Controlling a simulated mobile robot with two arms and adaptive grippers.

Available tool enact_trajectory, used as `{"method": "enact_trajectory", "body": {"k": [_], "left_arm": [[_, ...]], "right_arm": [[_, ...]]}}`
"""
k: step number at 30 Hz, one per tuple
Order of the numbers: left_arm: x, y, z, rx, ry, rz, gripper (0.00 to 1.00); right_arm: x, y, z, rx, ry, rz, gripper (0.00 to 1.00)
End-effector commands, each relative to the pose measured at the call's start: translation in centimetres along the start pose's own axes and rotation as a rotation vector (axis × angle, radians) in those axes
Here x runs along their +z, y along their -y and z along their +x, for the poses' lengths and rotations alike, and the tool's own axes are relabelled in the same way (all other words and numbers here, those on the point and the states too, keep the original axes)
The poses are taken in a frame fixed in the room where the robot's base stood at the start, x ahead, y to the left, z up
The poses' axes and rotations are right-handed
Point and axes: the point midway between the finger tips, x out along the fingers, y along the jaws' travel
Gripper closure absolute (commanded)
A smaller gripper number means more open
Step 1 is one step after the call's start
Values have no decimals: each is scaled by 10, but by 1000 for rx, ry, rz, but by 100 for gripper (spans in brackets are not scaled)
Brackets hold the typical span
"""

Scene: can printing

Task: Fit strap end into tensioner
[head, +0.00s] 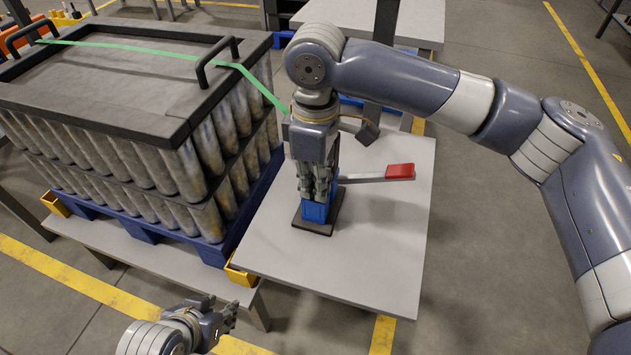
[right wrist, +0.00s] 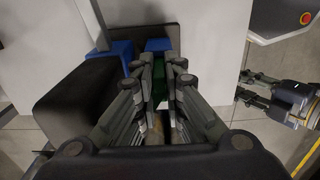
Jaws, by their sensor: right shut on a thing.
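The tensioner (head: 316,212) is a blue block on a dark base plate, with a grey lever ending in a red grip (head: 400,170). My right gripper (head: 317,192) points down right above the blue block. In the right wrist view its fingers (right wrist: 160,68) are shut on the green strap end (right wrist: 157,97), and blue tensioner parts (right wrist: 158,45) show beyond the tips. The green strap (head: 140,48) crosses the can stack's lid and slopes down behind my right wrist. Whether the end is inside the tensioner is hidden. My left gripper (head: 218,314) is open and empty, low at the front.
Stacked cans (head: 130,185) under a dark lid (head: 100,75) with black handles stand on a blue pallet (head: 195,245) at left. The tensioner's grey table (head: 385,250) is bare at front and right. Another table (head: 415,22) stands behind.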

Motion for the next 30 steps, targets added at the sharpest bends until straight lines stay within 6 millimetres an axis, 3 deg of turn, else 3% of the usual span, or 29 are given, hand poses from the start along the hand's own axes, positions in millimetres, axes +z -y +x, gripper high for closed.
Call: {"method": "enact_trajectory", "body": {"k": [12, 13, 15, 30], "left_arm": [[9, 1, -3, -2, 40, -2, 68], [10, 1, -2, -3, 43, -2, 68], [10, 1, -2, -3, 45, -2, 68], [1, 0, 0, 1, 3, 0, 68]], "right_arm": [[0, 0, 2, -1, 0, 1, 100], [0, 0, 2, 0, 0, 1, 84], [0, 0, 2, 0, 0, 1, 70], [0, 0, -3, 1, -1, 1, 70]]}}
